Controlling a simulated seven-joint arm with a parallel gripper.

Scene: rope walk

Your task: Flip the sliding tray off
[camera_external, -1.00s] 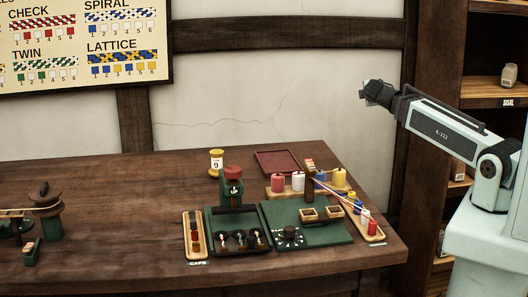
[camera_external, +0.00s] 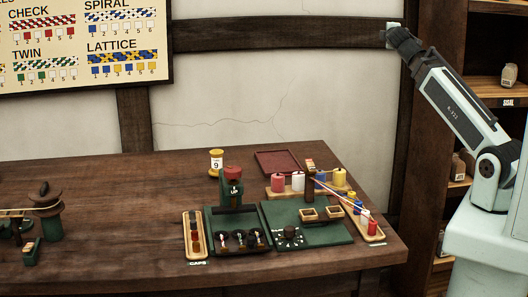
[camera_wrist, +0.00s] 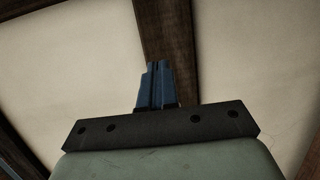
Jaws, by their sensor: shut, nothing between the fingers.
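My gripper (camera_external: 392,36) is raised high in front of the wall, far above and to the right of the bench things. In the wrist view its dark blue fingers (camera_wrist: 157,84) are together with nothing between them. I cannot tell which part is the sliding tray. A green post with a red top (camera_external: 233,173) stands behind the left board.
A flat dark red tray (camera_external: 278,155) lies at the back. Colored spools (camera_external: 298,181) stand on a wooden rack, with strands running right. A caps holder (camera_external: 187,240) lies left. A jar marked 9 (camera_external: 216,161) stands behind.

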